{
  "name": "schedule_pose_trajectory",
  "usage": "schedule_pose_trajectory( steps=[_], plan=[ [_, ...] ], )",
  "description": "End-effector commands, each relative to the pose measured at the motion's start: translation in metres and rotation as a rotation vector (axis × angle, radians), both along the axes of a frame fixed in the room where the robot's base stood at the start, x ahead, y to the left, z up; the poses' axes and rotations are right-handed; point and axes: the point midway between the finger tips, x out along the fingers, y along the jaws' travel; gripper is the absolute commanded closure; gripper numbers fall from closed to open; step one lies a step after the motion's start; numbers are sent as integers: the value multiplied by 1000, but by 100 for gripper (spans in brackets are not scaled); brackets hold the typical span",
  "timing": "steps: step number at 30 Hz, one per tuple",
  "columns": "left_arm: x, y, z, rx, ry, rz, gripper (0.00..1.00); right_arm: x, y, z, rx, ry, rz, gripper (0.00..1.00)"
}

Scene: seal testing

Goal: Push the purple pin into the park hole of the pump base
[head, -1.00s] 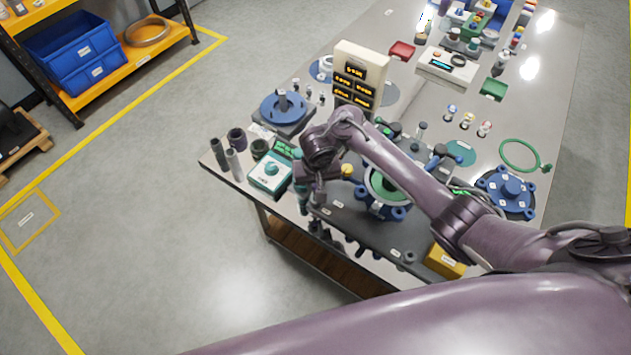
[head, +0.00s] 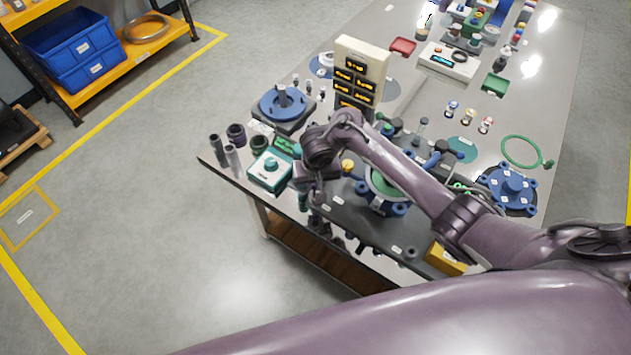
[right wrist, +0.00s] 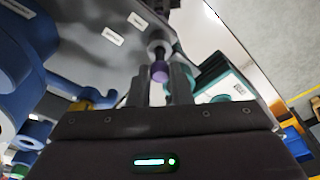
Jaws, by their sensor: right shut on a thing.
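My right gripper (right wrist: 160,88) is shut on the purple pin (right wrist: 159,72), whose purple end shows between the fingers in the right wrist view. A grey collar and a darker shaft show beyond that end. In the head view the right gripper (head: 314,200) points down at the table's near edge, left of the pump base (head: 388,208), which is blue with a green disc. The pin is too small and covered to make out there. Blue rounded parts (right wrist: 62,78) fill the left of the wrist view. I cannot make out the park hole. My left gripper is not in view.
A teal-and-white box (head: 268,172) stands just left of the right gripper. Behind are a beige display unit (head: 358,72) and a blue round fixture (head: 283,104). A yellow block (head: 445,259) lies at the near right edge. My forearm crosses above the pump base.

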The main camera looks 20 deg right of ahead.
Motion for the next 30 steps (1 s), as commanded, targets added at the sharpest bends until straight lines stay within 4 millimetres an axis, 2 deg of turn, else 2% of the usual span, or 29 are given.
schedule_pose_trajectory(
  steps=[9,25,26,30],
  plan=[
    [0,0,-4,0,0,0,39,0,0,-11,-1,1,0,100],
    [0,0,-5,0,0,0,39,0,0,-13,0,1,0,100],
    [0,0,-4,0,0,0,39,0,0,-13,0,1,0,78],
    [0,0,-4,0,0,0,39,0,0,-13,0,1,0,59]
  ],
)
